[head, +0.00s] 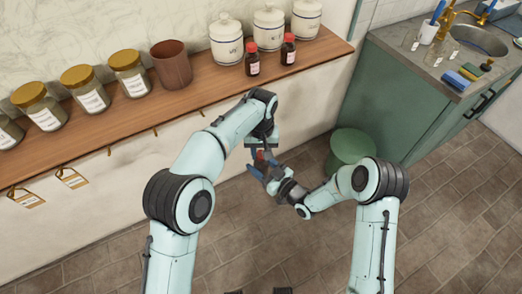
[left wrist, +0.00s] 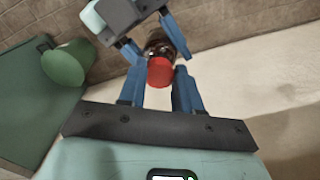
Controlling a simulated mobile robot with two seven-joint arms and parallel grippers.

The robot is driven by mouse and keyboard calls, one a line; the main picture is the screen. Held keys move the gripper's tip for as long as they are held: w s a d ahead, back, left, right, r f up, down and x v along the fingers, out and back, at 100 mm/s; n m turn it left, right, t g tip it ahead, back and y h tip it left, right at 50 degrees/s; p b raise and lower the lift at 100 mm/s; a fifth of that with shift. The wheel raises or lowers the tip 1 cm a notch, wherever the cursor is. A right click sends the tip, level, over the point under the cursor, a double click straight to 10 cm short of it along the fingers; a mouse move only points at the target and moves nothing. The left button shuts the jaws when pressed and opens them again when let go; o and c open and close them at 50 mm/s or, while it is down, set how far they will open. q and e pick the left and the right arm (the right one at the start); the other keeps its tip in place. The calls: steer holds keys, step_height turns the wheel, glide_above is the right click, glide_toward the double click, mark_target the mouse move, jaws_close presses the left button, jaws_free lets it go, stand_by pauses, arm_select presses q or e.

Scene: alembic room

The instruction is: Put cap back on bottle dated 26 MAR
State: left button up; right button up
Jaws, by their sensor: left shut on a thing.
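My left gripper (head: 262,150) is in front of the shelf, shut on a red cap (left wrist: 160,72), seen between its blue fingertips in the left wrist view. A dark brown bottle (left wrist: 158,44) is right behind the cap, in line with it; I cannot tell whether they touch or are threaded. My right gripper (head: 268,174) holds this bottle in the air between its blue fingers, just below the left gripper. Its label date cannot be read. Two more brown bottles with red caps, one (head: 252,63) and another (head: 288,51), stand on the shelf; their dates are unreadable.
The wooden shelf (head: 205,95) also bears several gold-lidded jars, a brown cup (head: 171,64) and several white canisters. A green bin (head: 350,146) stands on the floor at the right, beside a green sink cabinet (head: 395,100). The floor in front is clear.

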arm_select(q)
steer(key=shift+f, duration=0.4)
